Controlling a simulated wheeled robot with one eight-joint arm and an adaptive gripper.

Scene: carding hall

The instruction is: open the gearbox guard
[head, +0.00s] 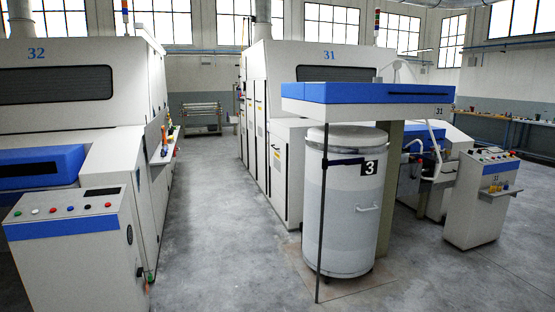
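I cannot pick out the gearbox guard for certain. The white carding machine 31 (315,85) stands in the middle, with tall side panels (260,115) facing the aisle; they look shut. My gripper is not in view.
A white can marked 3 (340,220) stands under a blue-edged top (365,93), with a thin dark post in front. Control consoles (75,250) (480,205) stand at left and right. The grey floor aisle (205,200) between the machines is clear.

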